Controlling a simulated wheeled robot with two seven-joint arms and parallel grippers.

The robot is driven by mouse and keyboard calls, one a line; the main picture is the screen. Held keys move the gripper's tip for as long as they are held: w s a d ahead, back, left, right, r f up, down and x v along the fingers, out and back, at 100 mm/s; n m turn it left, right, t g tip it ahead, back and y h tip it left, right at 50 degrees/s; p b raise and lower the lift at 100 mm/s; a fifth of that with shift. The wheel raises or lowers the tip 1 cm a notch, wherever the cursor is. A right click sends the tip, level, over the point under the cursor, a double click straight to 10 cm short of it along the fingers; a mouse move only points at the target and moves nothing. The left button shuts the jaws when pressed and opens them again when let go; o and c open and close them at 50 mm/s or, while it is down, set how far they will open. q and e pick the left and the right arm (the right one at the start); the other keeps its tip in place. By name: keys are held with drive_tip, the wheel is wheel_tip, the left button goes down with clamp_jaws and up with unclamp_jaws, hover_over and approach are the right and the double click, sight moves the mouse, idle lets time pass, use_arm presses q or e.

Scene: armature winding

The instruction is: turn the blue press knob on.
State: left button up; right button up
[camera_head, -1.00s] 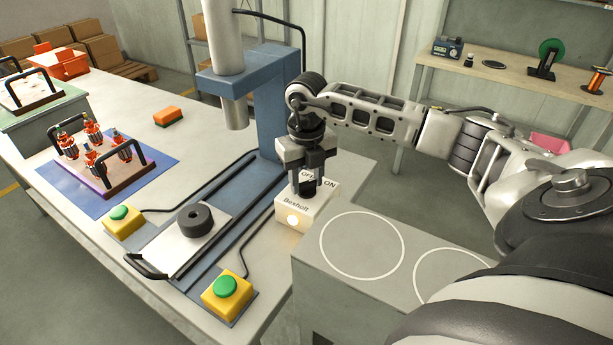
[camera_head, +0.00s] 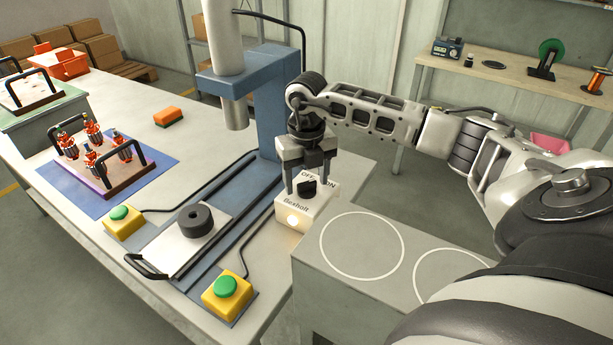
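The press knob (camera_head: 307,187) sits on top of a white switch box (camera_head: 290,213) marked "Bexholt", with OFF and ON labels. The knob looks dark, nearly black, in this view. A round lamp on the front of the box glows warm white. My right gripper (camera_head: 307,184) is over the box, pointing down, with its two fingers spread apart on either side of the knob. I see space between the fingers and the knob. My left gripper is not in view.
The blue press (camera_head: 268,110) stands behind the box. Yellow boxes with green buttons (camera_head: 226,286) flank the sliding plate with a black ring (camera_head: 195,220). A grey cabinet (camera_head: 330,268) with white circles is in front right. A rotor tray (camera_head: 128,180) lies on the left.

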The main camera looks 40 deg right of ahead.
sight(307, 182)
wheel_tip(307, 182, up, 16)
idle(0.5)
idle(0.4)
drive_tip(key=shift+s+f, duration=0.1)
